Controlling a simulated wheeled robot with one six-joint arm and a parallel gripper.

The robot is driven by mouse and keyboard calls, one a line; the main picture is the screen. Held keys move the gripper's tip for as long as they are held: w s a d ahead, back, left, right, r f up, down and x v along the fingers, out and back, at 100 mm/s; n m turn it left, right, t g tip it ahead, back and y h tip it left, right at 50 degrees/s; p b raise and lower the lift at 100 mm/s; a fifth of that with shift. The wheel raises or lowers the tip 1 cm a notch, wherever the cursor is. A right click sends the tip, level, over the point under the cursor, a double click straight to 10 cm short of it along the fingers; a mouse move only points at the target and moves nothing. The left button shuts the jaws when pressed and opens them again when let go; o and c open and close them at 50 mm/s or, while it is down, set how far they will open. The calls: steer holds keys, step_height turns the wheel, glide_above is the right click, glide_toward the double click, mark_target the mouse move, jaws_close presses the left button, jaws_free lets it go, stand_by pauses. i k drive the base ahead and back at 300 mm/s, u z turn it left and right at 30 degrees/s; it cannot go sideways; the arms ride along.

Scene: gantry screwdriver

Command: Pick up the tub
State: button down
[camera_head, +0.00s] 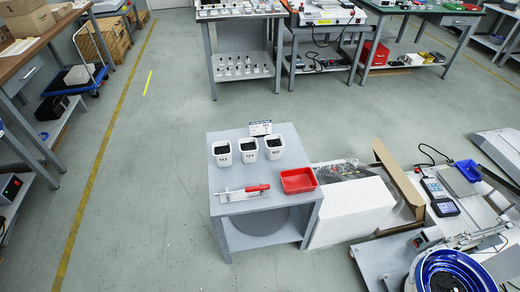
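Three white tubs with dark contents stand upright in a row along the back of a small grey table (228,180). The left tub (223,159) seems to read M3, the middle tub (249,157) M4, and the right tub (274,153) probably M5. Each is apart from its neighbours by a narrow gap. A shallow red tray (298,180) sits at the table's right edge. A red-handled screwdriver (257,188) lies on a pale holder (234,195) near the front. My gripper is not in view.
A small sign (261,128) stands behind the tubs. A white box (352,208) and a cluttered bench with a blue bowl (455,272) stand to the right. Grey floor (150,200) is clear left of the table.

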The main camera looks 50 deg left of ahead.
mark_target(275, 145)
steer(key=u, duration=2)
